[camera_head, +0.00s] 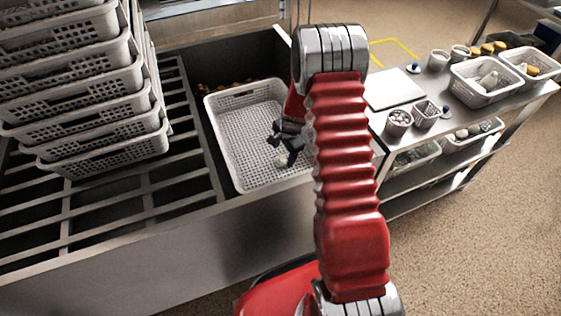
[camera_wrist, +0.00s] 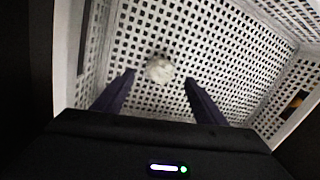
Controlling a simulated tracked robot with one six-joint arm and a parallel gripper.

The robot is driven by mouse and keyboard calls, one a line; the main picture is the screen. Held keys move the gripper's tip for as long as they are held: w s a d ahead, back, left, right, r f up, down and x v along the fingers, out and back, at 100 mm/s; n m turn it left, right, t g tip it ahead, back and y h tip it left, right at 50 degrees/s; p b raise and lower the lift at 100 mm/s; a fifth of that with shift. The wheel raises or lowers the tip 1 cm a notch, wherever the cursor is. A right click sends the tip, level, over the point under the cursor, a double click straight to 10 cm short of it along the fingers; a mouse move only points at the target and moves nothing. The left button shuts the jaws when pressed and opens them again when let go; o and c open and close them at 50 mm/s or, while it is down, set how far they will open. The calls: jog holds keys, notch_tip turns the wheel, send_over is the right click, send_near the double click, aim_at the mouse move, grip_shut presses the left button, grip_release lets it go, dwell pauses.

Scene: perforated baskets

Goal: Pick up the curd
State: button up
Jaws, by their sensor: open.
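The curd is a small pale, roundish lump (camera_wrist: 160,69) on the perforated floor of a white basket (camera_wrist: 278,75) in the wrist view. In the head view the curd (camera_head: 281,161) shows as a small pale spot beside my gripper's fingers, inside the basket (camera_head: 240,97). My gripper (camera_wrist: 158,82) is open, its two dark fingers pointing down into the basket. The curd lies between and slightly beyond the fingertips in the wrist view, with nothing held. My gripper also shows in the head view (camera_head: 285,146), partly hidden by my red arm.
Stacked white baskets (camera_head: 85,95) stand on a slatted metal rack (camera_head: 110,215) at left. A metal table (camera_head: 440,85) at right carries a white board (camera_head: 393,89), small tubs and baskets. The basket walls surround my gripper.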

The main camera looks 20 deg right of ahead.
aim_at(282, 158)
jog(key=shift+x, duration=2.6)
jog(key=c, duration=1.1)
jog(key=shift+r, duration=0.15)
jog(key=shift+c, duration=0.2)
jog(key=w+v, duration=0.2)
jog(key=v, duration=0.7)
jog(key=shift+a+r, duration=0.15)
jog(key=shift+r, duration=0.35)
